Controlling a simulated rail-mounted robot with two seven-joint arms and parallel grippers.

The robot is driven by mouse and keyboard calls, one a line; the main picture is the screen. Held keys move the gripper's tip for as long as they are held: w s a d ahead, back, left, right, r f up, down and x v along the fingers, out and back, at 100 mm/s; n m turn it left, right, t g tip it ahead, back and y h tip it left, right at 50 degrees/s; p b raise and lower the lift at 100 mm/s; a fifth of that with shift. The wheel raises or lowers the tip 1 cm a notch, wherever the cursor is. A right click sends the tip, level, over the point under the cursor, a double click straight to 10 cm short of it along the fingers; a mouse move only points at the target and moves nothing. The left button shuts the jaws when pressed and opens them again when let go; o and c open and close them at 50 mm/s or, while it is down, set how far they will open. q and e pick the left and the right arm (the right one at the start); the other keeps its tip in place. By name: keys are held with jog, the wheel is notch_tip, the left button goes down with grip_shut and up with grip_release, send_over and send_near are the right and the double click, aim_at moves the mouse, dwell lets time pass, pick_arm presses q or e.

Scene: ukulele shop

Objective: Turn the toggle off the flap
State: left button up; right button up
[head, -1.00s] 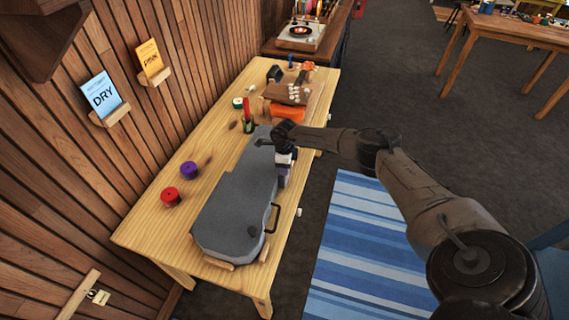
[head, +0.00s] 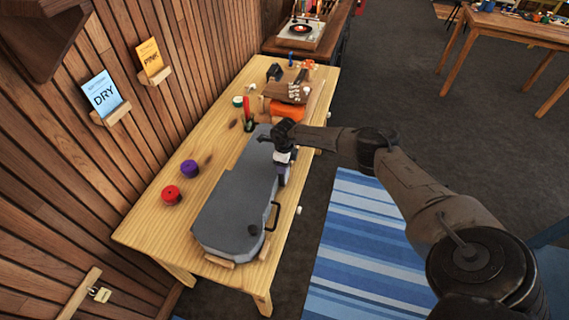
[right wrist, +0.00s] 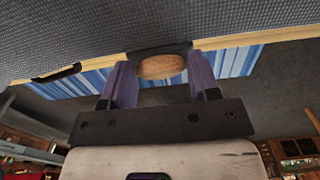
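A grey instrument case (head: 235,200) lies on the wooden table. In the right wrist view the grey case (right wrist: 60,35) fills the top, and a dark flap (right wrist: 150,49) sits at its edge. A brown oval wooden toggle (right wrist: 162,67) lies crosswise over the flap. My right gripper (right wrist: 162,78) is open, with one purple finger on either side of the toggle. I cannot tell whether the fingers touch it. In the head view my right gripper (head: 284,176) is at the case's right side, and the toggle is hidden there. My left gripper is not in view.
The table (head: 150,215) also holds a red spool (head: 171,195), a purple spool (head: 189,169), a red-topped item (head: 247,112) and an orange item (head: 286,110). A black handle (head: 272,216) sticks out of the case's right side. A striped rug (head: 350,250) lies right of the table.

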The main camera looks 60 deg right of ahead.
jog(key=o, duration=0.4)
jog(key=shift+r, duration=0.1)
jog(key=shift+r, duration=6.85)
